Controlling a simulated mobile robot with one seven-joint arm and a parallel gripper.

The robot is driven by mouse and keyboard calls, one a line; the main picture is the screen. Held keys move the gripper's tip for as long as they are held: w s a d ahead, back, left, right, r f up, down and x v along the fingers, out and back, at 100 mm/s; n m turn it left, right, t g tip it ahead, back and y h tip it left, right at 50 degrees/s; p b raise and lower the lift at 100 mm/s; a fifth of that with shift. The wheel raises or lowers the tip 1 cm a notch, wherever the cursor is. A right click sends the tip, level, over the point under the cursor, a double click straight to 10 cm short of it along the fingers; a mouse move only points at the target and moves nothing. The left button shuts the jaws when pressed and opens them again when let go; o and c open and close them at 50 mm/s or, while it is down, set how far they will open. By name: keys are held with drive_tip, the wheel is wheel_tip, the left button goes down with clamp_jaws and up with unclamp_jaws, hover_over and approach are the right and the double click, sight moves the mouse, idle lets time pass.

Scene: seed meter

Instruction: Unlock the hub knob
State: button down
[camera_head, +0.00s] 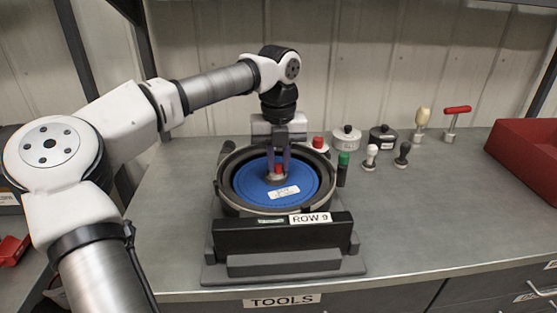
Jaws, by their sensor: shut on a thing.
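The seed meter stands on the bench with a round grey housing (229,196) around a blue disc (250,189). The hub knob (278,169) is small and red and sits at the disc's centre on a light base. My gripper (278,167) points straight down from above, and its two fingers are shut on the knob from its left and right sides. The fingers hide the knob's edges. A white label (285,193) lies on the disc in front of the hub. I cannot tell the knob's turn angle.
A green-capped dark bottle (343,170) stands close to the housing's right side. Behind it are lidded pots (347,138) and several handled tools (421,123). A red bin (525,150) is at the far right. The bench front right is clear.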

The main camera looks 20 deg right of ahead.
sight(278, 165)
drive_tip(key=c, duration=1.3)
unclamp_jaws()
wheel_tip(278, 165, up, 14)
drive_tip(key=shift+f, duration=0.1)
